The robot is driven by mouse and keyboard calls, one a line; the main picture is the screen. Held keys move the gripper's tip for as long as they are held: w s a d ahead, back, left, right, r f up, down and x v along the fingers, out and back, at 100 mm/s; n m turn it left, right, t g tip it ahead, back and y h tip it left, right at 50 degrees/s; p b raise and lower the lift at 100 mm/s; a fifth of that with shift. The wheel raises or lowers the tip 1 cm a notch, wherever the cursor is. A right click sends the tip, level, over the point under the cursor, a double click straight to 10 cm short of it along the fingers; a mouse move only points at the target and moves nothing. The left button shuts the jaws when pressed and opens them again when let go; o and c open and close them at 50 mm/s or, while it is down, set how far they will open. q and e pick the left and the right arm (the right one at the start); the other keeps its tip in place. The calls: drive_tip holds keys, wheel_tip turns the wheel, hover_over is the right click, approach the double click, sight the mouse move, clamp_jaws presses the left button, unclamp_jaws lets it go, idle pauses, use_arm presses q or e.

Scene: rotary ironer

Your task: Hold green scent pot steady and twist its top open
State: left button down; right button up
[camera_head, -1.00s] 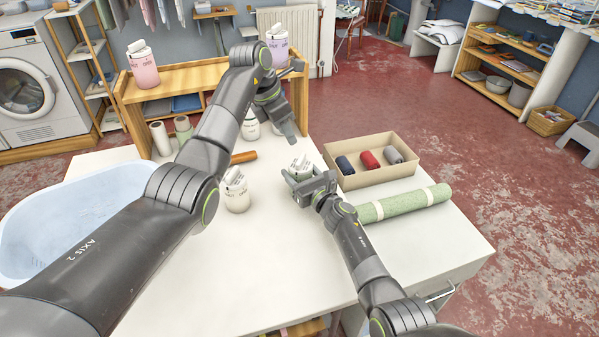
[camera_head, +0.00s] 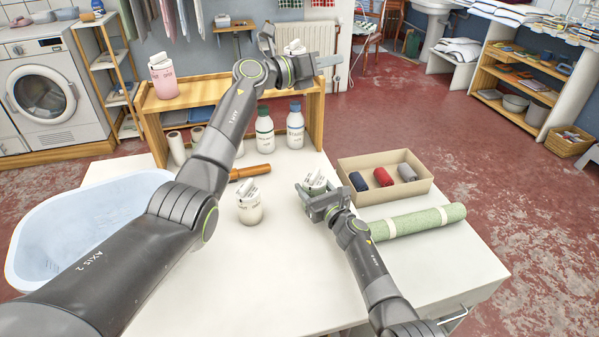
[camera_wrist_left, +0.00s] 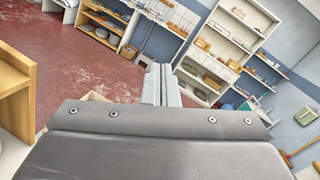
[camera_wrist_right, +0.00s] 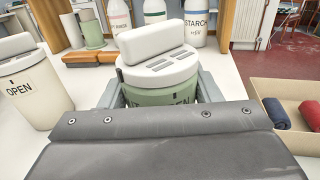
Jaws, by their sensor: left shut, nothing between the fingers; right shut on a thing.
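The green scent pot (camera_wrist_right: 158,98) has a green body and a pale lid with a thick bar grip. My right gripper (camera_head: 318,190) is shut around its body and holds it upright over the white table; the pot (camera_head: 315,181) also shows in the head view. In the right wrist view the lid sits on the pot, and the gripper hides its lower part.
A cream pot (camera_head: 249,207) stands left of the right gripper. A box of rolled cloths (camera_head: 350,195) and a green roll (camera_head: 418,222) lie to the right. Bottles (camera_head: 295,128) stand behind, near the shelf (camera_head: 230,88). A pale blue tub (camera_head: 40,262) is at left. The front table is clear.

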sight(315, 177)
use_arm(q)
drive_tip(key=w+a+r+n+t+y, duration=0.35)
drive_tip(key=a+n+t, duration=0.3)
drive_tip(key=n, duration=0.25)
drive_tip(key=w+a+r+n+t+y, duration=0.2)
drive_tip(key=a+r+n+t+y, duration=0.2)
drive_tip(key=a+n+t, duration=0.4)
drive_tip(key=w+a+f+n+g+y, duration=0.2)
drive_tip(key=a+f+n+g+y, duration=0.75)
drive_tip(key=f+n, duration=0.75)
drive_tip(key=s+d+f+n+g+h, duration=0.2)
drive_tip(key=s+d+f+g+h, duration=0.3)
drive_tip(key=s, duration=0.3)
drive_tip(key=s+d+f+n+g+h, duration=0.2)
drive_tip(key=s+d+f+g+h, duration=0.15)
drive_tip(key=s+g, duration=0.35)
drive_tip(key=d+f, duration=0.8)
drive_tip(key=d, duration=0.1)
drive_tip(key=shift+w+f, duration=0.2)
drive_tip(key=shift+w, duration=0.05)
